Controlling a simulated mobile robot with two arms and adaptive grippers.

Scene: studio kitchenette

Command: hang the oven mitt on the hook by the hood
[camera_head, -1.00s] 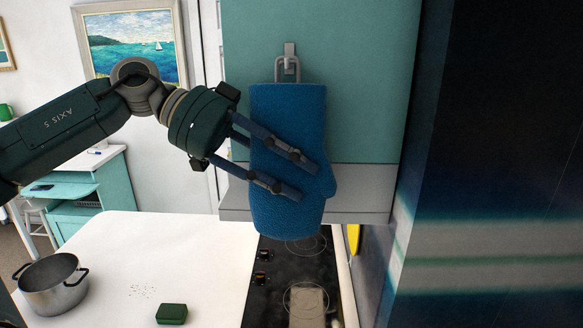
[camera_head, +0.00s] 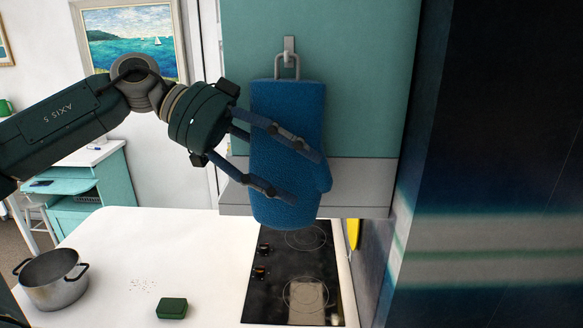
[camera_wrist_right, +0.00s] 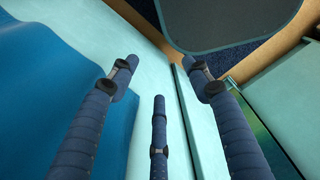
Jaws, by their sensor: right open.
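The blue oven mitt (camera_head: 287,125) hangs upright before the teal cabinet front above the grey hood edge. Its grey loop (camera_head: 287,66) is at the small grey hook (camera_head: 289,46); whether the loop is over the hook's tip I cannot tell. My left gripper (camera_head: 306,175) comes in from the left at the mitt. Two of its fingers cross the mitt's front, and another seems to pass behind it. I cannot tell whether they still press on the cloth. My right gripper (camera_wrist_right: 160,85) shows only in the right wrist view, fingers spread and empty.
The black cooktop (camera_head: 292,270) lies below the mitt. A metal pot (camera_head: 52,283) and a small green box (camera_head: 171,308) stand on the white counter (camera_head: 215,240). A dark tall panel (camera_head: 510,160) closes off the right side.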

